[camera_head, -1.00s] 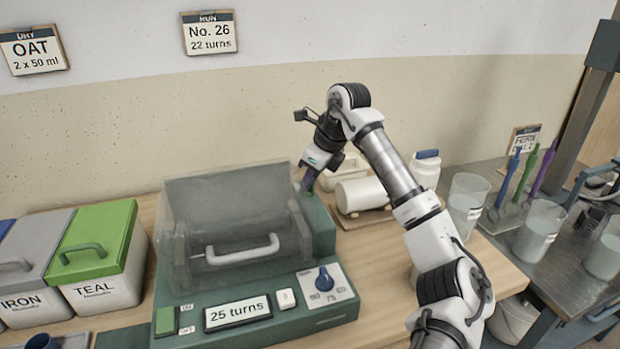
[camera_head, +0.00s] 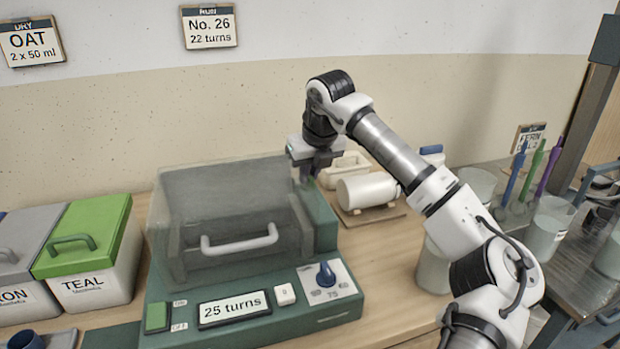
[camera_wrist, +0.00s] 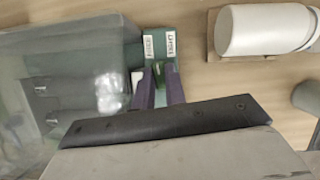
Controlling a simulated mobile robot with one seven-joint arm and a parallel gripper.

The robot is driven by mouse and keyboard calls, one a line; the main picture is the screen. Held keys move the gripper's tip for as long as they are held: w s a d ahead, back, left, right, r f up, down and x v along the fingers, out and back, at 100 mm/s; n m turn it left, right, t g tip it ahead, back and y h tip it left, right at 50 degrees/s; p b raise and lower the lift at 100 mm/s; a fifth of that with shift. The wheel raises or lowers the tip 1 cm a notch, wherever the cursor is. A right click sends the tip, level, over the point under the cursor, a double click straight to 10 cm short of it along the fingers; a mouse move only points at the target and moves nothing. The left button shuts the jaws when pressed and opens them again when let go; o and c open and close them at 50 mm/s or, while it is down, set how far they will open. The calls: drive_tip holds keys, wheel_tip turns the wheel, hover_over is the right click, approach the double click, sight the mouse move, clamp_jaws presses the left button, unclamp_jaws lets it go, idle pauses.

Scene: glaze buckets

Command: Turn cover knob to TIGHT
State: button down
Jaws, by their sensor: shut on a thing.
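The mixing machine (camera_head: 330,230) is green, with a clear grey cover (camera_head: 225,195) that has a white handle. My gripper (camera_head: 304,177) points down at the back right corner of the machine, beside the cover. In the wrist view, my gripper's purple fingers (camera_wrist: 159,78) are closed on the cover knob (camera_wrist: 158,69), a small dark green piece that shows between the tips. Two white labels (camera_wrist: 149,46) lie just beyond it on the green housing, their words too small to read surely. The knob is mostly hidden by the fingers, so its setting cannot be told.
A white cylinder on a wooden stand (camera_head: 368,192) lies close to the right of my gripper. The front panel has a blue dial (camera_head: 326,274) and a "25 turns" display (camera_head: 233,309). A green-lidded TEAL bin (camera_head: 85,240) stands left. The wall is behind.

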drive_tip(key=shift+m+h+b, duration=0.3)
drive_tip(key=shift+m+b, duration=0.05)
drive_tip(key=shift+m, duration=0.35)
drive_tip(key=shift+r, duration=0.1)
drive_tip(key=c, duration=1.4)
unclamp_jaws()
drive_tip(key=shift+c, duration=0.2)
drive_tip(key=shift+s+a, duration=0.1)
drive_tip(key=shift+a, duration=0.05)
